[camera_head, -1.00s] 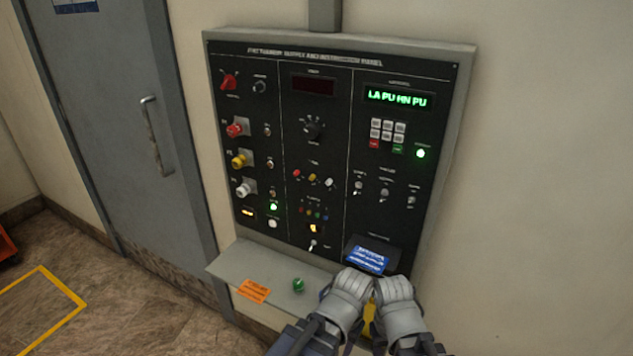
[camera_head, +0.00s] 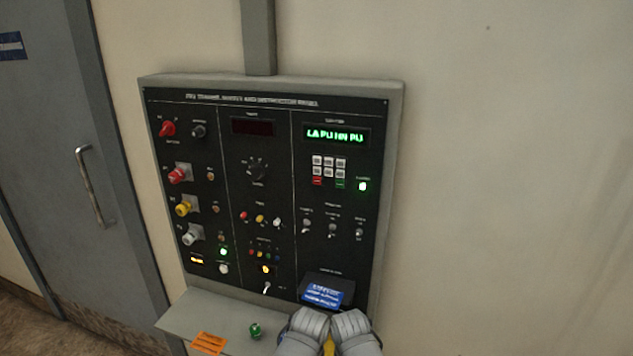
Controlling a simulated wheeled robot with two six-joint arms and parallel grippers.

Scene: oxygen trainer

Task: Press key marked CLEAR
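A small keypad (camera_head: 328,168) sits on the right section of the black control panel (camera_head: 270,215), below a green lit display (camera_head: 336,135) reading something like "LA PU HN PU". It has several white keys, a red key (camera_head: 317,181) at its lower left and a green key (camera_head: 340,184) at its lower right. The key lettering is too small to read. My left gripper (camera_head: 306,327) and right gripper (camera_head: 352,327) are side by side at the bottom edge, well below the keypad and apart from it. Whether their fingers are open is unclear.
A shelf (camera_head: 185,318) juts out under the panel, with a green knob (camera_head: 255,331) and an orange label (camera_head: 209,343). A dark box with a blue label (camera_head: 323,296) protrudes just above my grippers. Knobs and switches fill the panel. The wall at right is clear.

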